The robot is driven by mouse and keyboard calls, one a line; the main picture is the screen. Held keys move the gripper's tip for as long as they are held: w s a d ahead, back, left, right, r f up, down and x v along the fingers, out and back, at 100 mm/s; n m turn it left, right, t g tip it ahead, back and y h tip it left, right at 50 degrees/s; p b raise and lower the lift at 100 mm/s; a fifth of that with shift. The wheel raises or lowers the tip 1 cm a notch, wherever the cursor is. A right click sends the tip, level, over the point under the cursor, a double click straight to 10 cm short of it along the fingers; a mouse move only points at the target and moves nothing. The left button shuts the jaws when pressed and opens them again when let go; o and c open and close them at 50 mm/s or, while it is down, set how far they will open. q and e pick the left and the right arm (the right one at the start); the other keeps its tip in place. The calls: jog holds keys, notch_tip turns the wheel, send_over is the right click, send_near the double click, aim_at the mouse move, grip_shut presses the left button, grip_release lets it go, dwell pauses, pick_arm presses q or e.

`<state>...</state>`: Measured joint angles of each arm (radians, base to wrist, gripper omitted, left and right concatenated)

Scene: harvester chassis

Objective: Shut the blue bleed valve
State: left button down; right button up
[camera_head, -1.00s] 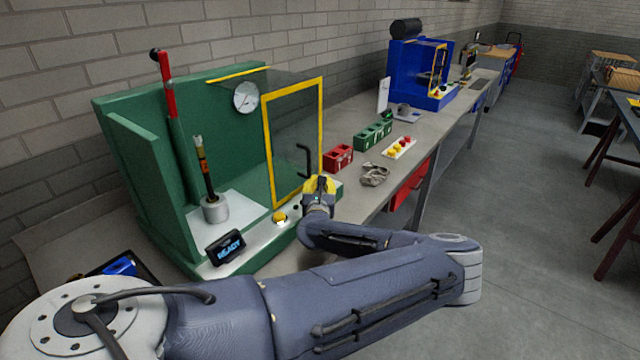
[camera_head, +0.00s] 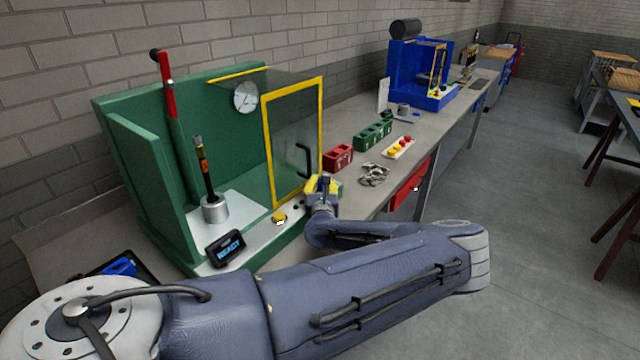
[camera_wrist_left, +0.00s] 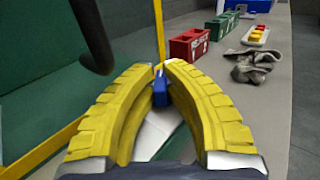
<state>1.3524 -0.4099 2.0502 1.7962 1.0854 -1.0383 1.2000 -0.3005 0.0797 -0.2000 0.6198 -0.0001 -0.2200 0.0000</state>
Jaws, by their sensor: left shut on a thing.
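The blue bleed valve (camera_wrist_left: 160,90) shows in the left wrist view as a small blue handle between the yellow fingertips. My left gripper (camera_head: 322,184) is shut on it, at the front right corner of the green press (camera_head: 130,170). In the left wrist view the fingers (camera_wrist_left: 162,72) curve in on both sides of the blue handle. In the head view the gripper hides the valve, so its angle is hard to tell. My right gripper is not in view.
A yellow-framed clear door (camera_head: 295,140) with a black handle (camera_head: 304,158) stands just behind the gripper. A yellow button (camera_head: 279,217) and a small display (camera_head: 225,247) are on the press front. Red (camera_head: 338,157) and green bins (camera_head: 373,134), and grey gloves (camera_head: 374,174) lie to the right.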

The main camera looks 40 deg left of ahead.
pick_arm(q)
jog(key=shift+w+d+n+g+y, duration=0.1)
jog(key=shift+n+g+y, duration=0.3)
jog(key=shift+g+y, duration=0.1)
jog(key=shift+w+d+n+g+y, duration=0.1)
jog(key=shift+n+g+y, duration=0.8)
jog(key=shift+n+g, duration=0.4)
jog(key=shift+w+n+g+y, duration=0.1)
jog(key=shift+n+g+y, duration=0.85)
jog(key=shift+g, duration=0.65)
jog(key=shift+w+n+g+y, duration=0.1)
jog(key=shift+n+g+y, duration=0.2)
jog(key=shift+n+g, duration=0.9)
jog(key=shift+n+g+y, duration=0.25)
jog(key=shift+n+g, duration=0.4)
jog(key=shift+g, duration=1.05)
jog(key=shift+r+n+g, duration=0.15)
jog(key=shift+n+g, duration=0.45)
jog(key=shift+g, duration=0.3)
jog(key=c, duration=1.5)
grip_release()
jog(key=shift+o, duration=0.2)
jog(key=d, duration=0.8)
jog(key=w+d, duration=0.1)
jog(key=d, duration=0.3)
jog(key=shift+s, duration=0.1)
